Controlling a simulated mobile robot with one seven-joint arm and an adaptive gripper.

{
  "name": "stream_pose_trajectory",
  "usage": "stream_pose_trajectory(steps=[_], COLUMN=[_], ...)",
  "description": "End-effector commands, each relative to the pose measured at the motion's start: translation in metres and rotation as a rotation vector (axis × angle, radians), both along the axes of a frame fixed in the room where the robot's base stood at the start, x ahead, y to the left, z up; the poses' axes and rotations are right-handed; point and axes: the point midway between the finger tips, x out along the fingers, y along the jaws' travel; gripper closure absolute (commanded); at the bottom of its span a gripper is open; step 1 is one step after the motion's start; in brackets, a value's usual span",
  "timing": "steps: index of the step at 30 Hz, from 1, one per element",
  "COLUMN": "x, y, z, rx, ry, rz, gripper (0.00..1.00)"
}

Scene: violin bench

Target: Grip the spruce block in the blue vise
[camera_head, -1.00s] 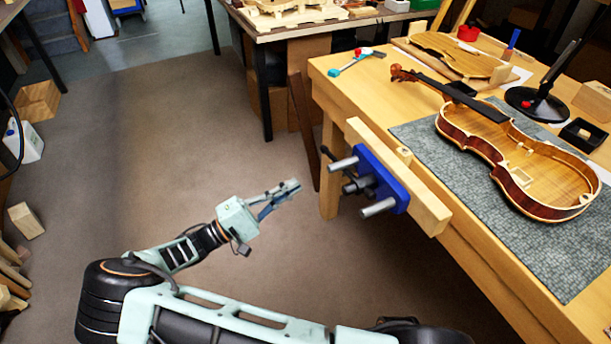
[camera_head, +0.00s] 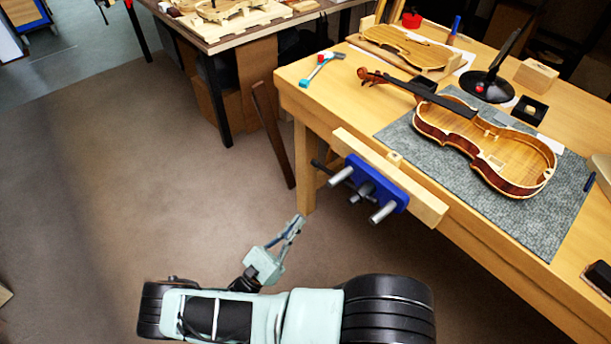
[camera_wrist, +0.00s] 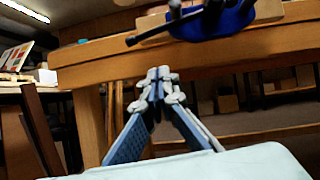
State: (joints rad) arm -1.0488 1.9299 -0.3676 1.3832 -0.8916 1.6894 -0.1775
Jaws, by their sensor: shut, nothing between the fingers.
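The blue vise (camera_head: 376,184) is mounted on the front edge of the workbench, with a long pale wooden jaw (camera_head: 425,203) and metal rods sticking out. A small pale block (camera_head: 394,158), perhaps the spruce block, shows upright between the wooden jaw and the bench edge; I cannot tell whether it is clamped. The dark vise handle (camera_head: 321,168) is at the left. My gripper (camera_head: 297,219) is shut and empty, below and left of the vise, apart from it. In the wrist view its fingertips (camera_wrist: 158,75) are together, below the vise's blue body (camera_wrist: 212,20).
An open violin body (camera_head: 490,150) lies on a grey mat (camera_head: 540,235) on the bench. A hammer (camera_head: 322,65), a black lamp (camera_head: 490,85) and a wooden block (camera_head: 537,75) stand or lie behind. A bench leg (camera_head: 305,165) is near my gripper. Open floor lies left.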

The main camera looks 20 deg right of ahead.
Motion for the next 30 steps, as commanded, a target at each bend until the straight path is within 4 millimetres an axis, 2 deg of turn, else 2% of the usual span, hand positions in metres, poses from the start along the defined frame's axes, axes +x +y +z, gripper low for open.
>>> stream_pose_trajectory(steps=[5,11,24,30], x=[-0.01,-0.005,0.028,0.035], y=[-0.012,-0.024,-0.094,-0.096], z=[-0.003,0.004,0.049,0.076], rx=[-0.046,-0.052,-0.051,-0.049], ry=[0.074,0.082,0.081,0.08], rz=[-0.044,-0.05,-0.05,-0.049], gripper=[1.0,1.0,1.0,1.0])
